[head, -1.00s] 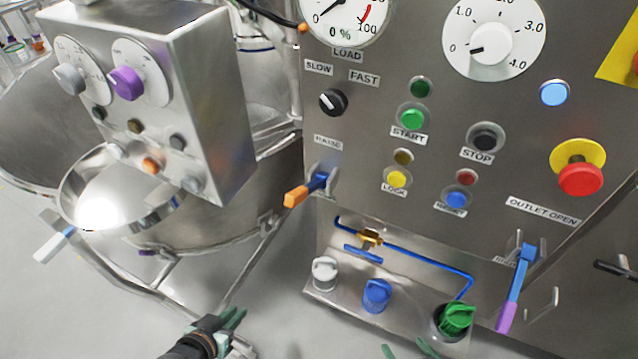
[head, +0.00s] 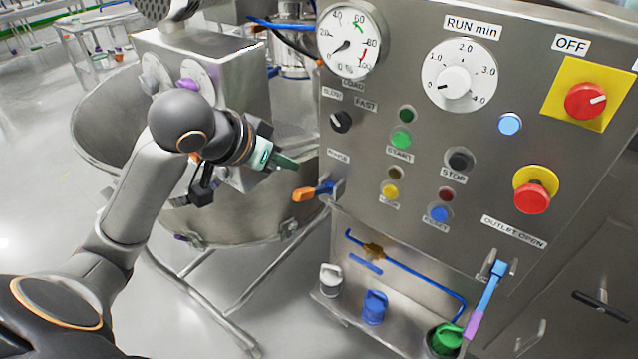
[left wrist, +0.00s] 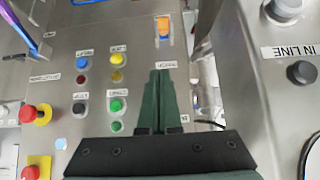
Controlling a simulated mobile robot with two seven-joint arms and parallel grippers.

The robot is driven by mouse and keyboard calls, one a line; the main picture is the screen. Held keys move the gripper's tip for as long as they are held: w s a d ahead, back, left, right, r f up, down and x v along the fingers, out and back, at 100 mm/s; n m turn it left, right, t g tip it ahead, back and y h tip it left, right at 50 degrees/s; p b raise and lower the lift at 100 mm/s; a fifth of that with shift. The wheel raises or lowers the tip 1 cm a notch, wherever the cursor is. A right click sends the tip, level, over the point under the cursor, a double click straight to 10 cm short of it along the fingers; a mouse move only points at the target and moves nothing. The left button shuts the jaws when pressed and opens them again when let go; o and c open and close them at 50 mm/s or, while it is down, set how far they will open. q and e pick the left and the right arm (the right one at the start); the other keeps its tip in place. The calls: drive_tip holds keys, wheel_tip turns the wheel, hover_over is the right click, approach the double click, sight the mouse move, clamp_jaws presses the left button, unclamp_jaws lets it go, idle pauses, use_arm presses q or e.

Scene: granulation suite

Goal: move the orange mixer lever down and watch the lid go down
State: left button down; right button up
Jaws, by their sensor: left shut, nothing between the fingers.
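The orange mixer lever (head: 304,195) sticks out to the left from a blue arm on the steel control panel, under a small label. In the left wrist view the orange lever end (left wrist: 163,27) lies beyond the fingertips, apart from them. My left gripper (head: 294,164) is shut and empty, just above and left of the lever; its green fingers (left wrist: 160,73) lie side by side in the left wrist view. My right gripper is not in view. The mixer bowl (head: 245,222) is partly hidden by my left arm. I cannot make out the lid clearly.
The control panel (head: 400,245) carries buttons, dials and a red emergency stop (head: 531,198). A blue and purple lever (head: 485,295) is at its right. A box with knobs (head: 245,75) stands close behind my left gripper. Capped ports (head: 375,307) sit below the orange lever.

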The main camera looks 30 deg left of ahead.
use_arm(q)
drive_tip(key=a+r, duration=0.1)
drive_tip(key=r, duration=0.1)
hover_over(304, 190)
drive_tip(key=w, duration=0.1)
wheel_tip(304, 190, down, 6)
drive_tip(key=shift+d+f, duration=0.1)
drive_tip(key=shift+f, duration=0.05)
drive_tip(key=f, duration=0.3)
drive_tip(key=shift+s, duration=0.3)
drive_tip(key=shift+s+f, duration=0.35)
drive_tip(key=shift+f, duration=0.2)
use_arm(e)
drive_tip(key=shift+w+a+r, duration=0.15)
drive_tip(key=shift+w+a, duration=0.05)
use_arm(q)
drive_tip(key=shift+f, duration=0.1)
